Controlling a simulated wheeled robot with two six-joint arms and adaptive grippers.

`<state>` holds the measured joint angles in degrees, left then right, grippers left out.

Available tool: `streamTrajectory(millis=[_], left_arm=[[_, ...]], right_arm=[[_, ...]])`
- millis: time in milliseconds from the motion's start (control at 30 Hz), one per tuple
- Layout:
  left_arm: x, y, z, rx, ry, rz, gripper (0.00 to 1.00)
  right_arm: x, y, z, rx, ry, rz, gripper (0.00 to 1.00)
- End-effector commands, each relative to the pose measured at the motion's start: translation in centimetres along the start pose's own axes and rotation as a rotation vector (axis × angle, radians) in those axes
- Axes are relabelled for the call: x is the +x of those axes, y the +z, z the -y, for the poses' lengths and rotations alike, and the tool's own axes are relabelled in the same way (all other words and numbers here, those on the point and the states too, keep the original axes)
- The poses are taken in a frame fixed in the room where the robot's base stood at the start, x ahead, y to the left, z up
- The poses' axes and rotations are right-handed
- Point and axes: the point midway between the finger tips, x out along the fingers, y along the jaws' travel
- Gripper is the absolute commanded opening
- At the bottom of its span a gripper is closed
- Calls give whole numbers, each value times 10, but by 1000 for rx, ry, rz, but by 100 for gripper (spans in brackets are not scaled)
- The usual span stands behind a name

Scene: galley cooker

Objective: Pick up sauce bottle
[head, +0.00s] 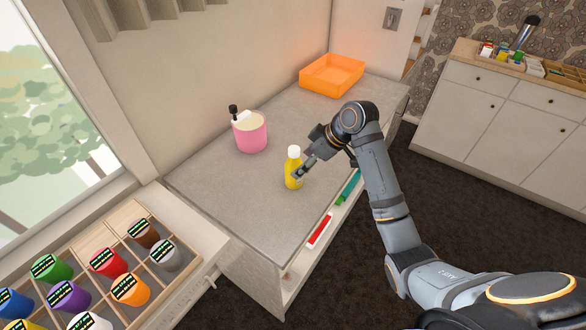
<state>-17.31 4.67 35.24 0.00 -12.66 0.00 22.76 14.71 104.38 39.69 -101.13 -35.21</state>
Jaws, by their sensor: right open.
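A yellow sauce bottle (292,175) with a white cap stands upright on the grey counter, near its front edge. My right gripper (304,170) is at the bottle's right side, with its fingers close to the bottle's upper body. It is open, and one finger overlaps the bottle in the picture. I cannot tell whether it touches the bottle. My left gripper does not show.
A pink pot (250,136) stands behind and left of the bottle. An orange tray (332,74) sits at the counter's far end. A wooden divided tray (118,222) with several coloured cups is at lower left. The counter (225,190) is clear left of the bottle.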

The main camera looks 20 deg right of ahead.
Motion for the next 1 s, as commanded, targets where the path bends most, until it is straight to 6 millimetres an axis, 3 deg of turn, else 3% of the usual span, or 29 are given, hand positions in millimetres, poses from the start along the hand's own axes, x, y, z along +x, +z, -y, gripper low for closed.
streamTrajectory(millis=[100, 300, 567, 1000], left_arm=[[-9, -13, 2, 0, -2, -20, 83], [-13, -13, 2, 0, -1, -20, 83], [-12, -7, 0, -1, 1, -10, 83], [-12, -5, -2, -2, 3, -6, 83]], right_arm=[[16, 0, 0, 4, -6, 1, 78], [46, 2, -2, 3, -3, 0, 78], [50, 3, -2, 1, -1, 1, 77], [50, 3, -2, 1, -1, 0, 17]])
